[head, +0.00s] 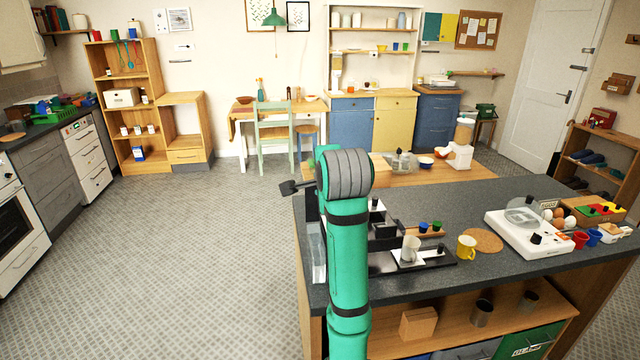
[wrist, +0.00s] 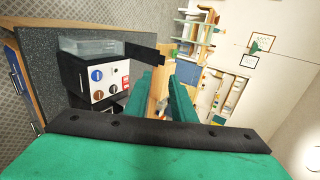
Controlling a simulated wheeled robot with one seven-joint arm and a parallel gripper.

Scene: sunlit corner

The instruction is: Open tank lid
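The clear tank (wrist: 90,47) sits at the black coffee machine (wrist: 75,75), beside its white button panel (wrist: 104,86), in the wrist view. In the head view the tank (head: 318,252) shows at the left of the machine, partly behind my arm. A dark flat piece (wrist: 146,53) juts out near the machine's top; I cannot tell whether it is the lid. My gripper (wrist: 162,88) has its two green fingers apart with nothing seen between them. It is right of the machine in the wrist view. My arm hides the gripper in the head view.
Open floor (head: 200,240) lies left of the counter.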

